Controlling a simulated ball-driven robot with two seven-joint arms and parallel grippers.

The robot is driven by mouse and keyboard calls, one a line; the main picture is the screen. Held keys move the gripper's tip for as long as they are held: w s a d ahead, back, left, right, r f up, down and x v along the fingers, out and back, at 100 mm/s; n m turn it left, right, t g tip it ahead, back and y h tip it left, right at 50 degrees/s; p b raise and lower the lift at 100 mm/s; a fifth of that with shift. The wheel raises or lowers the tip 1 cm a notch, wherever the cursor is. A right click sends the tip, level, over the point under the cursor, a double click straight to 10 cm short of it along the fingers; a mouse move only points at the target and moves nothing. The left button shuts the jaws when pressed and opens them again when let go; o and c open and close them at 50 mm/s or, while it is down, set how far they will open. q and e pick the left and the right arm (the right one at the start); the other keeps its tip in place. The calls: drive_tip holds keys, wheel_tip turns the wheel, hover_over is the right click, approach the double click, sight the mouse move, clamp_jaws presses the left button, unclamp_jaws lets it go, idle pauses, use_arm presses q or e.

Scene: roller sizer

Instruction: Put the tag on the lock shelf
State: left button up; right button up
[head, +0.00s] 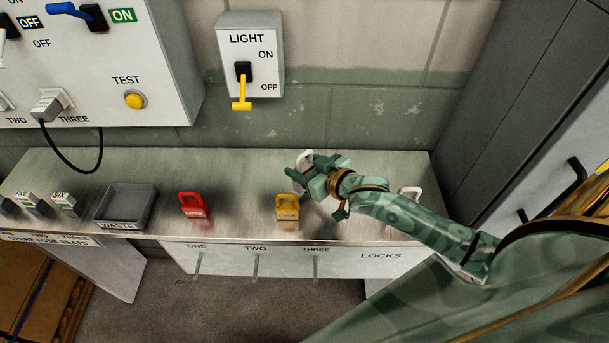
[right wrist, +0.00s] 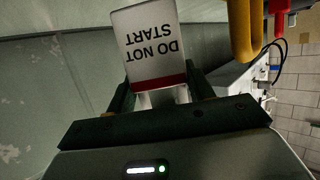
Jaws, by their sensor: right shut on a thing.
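The tag (right wrist: 152,48) is a white card with a red stripe and the words DO NOT START, upside down in the right wrist view. My right gripper (right wrist: 160,98) is shut on its lower end. In the head view my right gripper (head: 302,177) is over the back of the steel shelf (head: 345,222), with part of the white tag (head: 304,158) showing above it. The shelf's front is marked LOCKS at the right. Whether the tag touches the shelf is hard to tell. My left gripper is not in view.
A yellow lock (head: 287,207) stands just in front of my right gripper, and a red lock (head: 194,206) stands further left. A white item (head: 410,194) is partly behind my right arm. A grey WASTE tray (head: 125,206) sits left. Bare shelf lies between the locks.

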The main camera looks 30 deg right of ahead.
wheel_tip(320, 180, down, 3)
drive_tip(key=shift+b, duration=0.4)
drive_tip(key=shift+r, duration=0.15)
drive_tip(key=o, duration=0.7)
drive_tip(key=shift+s, duration=0.15)
drive_tip(key=p+v, duration=0.2)
drive_tip(key=v, duration=1)
drive_tip(key=shift+p, duration=0.3)
